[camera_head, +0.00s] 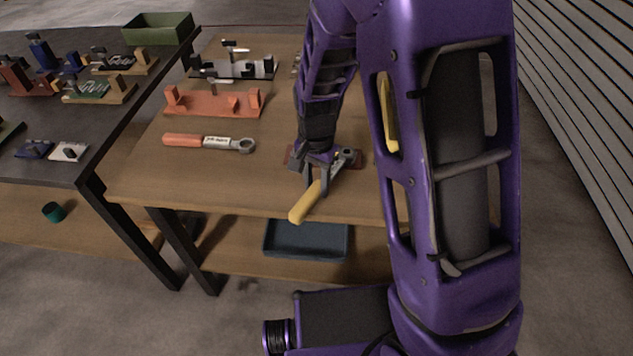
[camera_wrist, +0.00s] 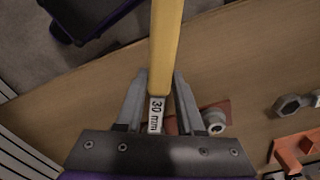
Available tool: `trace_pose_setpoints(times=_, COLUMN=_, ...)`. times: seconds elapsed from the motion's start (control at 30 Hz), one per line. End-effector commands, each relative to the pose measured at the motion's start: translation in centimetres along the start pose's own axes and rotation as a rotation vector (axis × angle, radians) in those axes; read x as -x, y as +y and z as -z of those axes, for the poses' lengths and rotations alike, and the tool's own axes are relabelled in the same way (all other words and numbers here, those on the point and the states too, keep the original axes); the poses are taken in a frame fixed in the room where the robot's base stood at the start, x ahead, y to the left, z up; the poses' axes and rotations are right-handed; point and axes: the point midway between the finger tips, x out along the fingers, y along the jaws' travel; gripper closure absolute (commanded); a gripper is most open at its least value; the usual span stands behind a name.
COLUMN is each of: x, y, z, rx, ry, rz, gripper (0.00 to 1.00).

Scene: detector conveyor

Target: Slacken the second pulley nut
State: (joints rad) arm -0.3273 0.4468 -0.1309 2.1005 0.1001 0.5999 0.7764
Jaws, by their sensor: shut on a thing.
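My gripper (camera_wrist: 156,101) is shut on a wrench with a yellow handle (camera_wrist: 165,50) and a label reading "30 mm". The yellow handle also shows in the head view (camera_head: 305,203), pointing toward the table's front edge. The wrench's far end is hidden behind my gripper in the wrist view. A grey round fitting, perhaps a nut (camera_wrist: 215,119), sits beside the right finger over a reddish plate (camera_wrist: 223,106). I cannot tell which pulley nut it is, or whether the wrench touches it.
A wrench with an orange handle (camera_head: 183,140) lies left on the wooden table (camera_head: 140,180). Behind it stand an orange bracket (camera_head: 180,103) and a black-and-white fixture (camera_head: 235,69). A dark table (camera_head: 60,172) with several parts adjoins at left. A blue-grey tray (camera_head: 306,254) sits below.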

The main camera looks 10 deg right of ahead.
Motion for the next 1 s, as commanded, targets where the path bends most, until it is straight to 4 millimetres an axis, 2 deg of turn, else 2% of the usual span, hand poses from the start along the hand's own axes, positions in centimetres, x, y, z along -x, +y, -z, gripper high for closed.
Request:
trace_pose_setpoints(times=0.27, x=0.0, y=0.2, z=0.1, rx=0.014, ry=0.001, rz=0.001, gripper=1.0)
trace_pose_setpoints(times=0.7, x=0.0, y=2.2, z=0.2, rx=0.149, ry=0.0, rz=0.001, gripper=1.0)
trace_pose_setpoints(times=1.0, x=0.0, y=2.3, z=0.2, rx=0.158, ry=0.001, rz=0.001, gripper=1.0)
